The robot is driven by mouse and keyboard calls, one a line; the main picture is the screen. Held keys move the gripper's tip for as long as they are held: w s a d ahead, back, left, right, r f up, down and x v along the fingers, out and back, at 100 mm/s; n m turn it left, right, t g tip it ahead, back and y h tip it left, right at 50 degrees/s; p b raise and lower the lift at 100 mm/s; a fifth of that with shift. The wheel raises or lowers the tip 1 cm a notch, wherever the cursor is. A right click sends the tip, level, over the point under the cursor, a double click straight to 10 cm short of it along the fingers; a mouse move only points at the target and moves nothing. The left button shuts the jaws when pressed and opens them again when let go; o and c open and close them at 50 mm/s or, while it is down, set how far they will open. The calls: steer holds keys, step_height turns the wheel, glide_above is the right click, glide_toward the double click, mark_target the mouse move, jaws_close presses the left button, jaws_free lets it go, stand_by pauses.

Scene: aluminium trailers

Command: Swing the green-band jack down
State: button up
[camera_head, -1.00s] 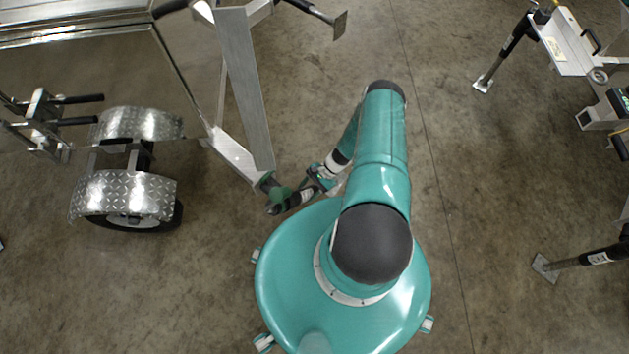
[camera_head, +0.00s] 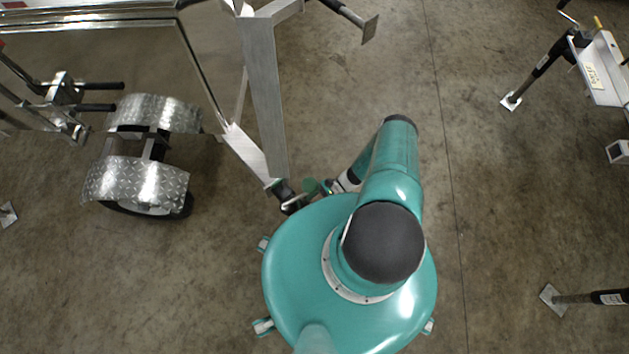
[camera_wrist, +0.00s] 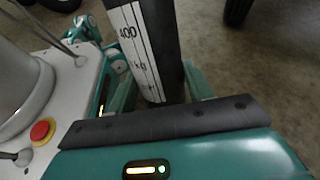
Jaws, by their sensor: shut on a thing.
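The jack is a dark tube with a white scale label reading 400, seen close in the wrist view (camera_wrist: 164,40). In the head view the jack (camera_head: 289,197) sits at the lower end of the trailer's aluminium frame, just beside my round body. A green part shows next to it. My gripper (camera_wrist: 160,98) is shut on the jack tube, with a teal finger on each side of it. In the head view my gripper (camera_head: 326,187) is small and partly covered by my arm. The jack's foot and lower end are hidden.
The aluminium trailer (camera_head: 268,105) with its diamond-plate fenders (camera_head: 136,182) stands at the left. Another jack leg with a foot plate (camera_head: 370,28) sticks out at the top. More trailer parts (camera_head: 602,70) and jack legs stand at the right. Concrete floor between is clear.

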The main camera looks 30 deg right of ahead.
steer(key=shift+a+f, duration=0.1)
stand_by(0.4)
steer(key=o, duration=1.4)
steer(key=shift+c, duration=0.2)
steer(key=v, duration=1.3)
steer(key=shift+d, duration=0.4)
